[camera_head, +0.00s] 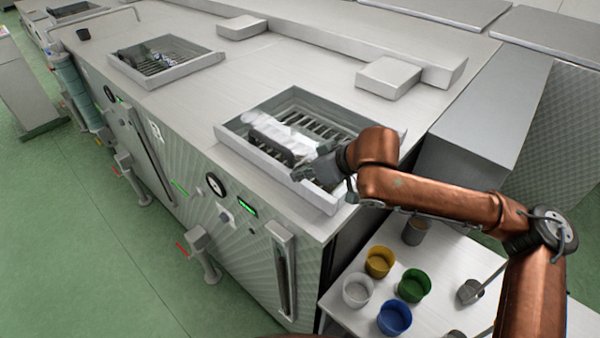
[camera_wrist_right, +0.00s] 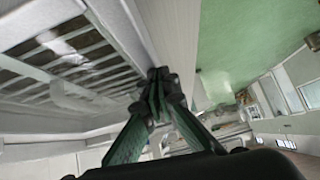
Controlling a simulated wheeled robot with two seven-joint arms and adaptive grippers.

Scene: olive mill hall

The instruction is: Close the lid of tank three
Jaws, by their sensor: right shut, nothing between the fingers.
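A steel tank bench carries a near hatch opening (camera_head: 227,135) with a raised metal rim and a slatted grate (camera_head: 325,132) inside. A whitish, partly see-through piece with a darker bar (camera_head: 268,135) lies across it; I cannot tell whether this is the lid. A second framed opening (camera_head: 120,66) is farther left. I cannot read which tank is number three. My right gripper (camera_head: 300,172) is shut and empty, over the near right part of the hatch rim. In the right wrist view its fingertips (camera_wrist_right: 158,75) meet beside the rim, with the grate to the left. My left gripper is out of view.
A white side table (camera_head: 440,310) with yellow, green, blue and white cups stands at the lower right. Steel blocks (camera_head: 388,77) sit on the bench behind the hatch. Handles and a spout (camera_head: 200,245) stick out from the front.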

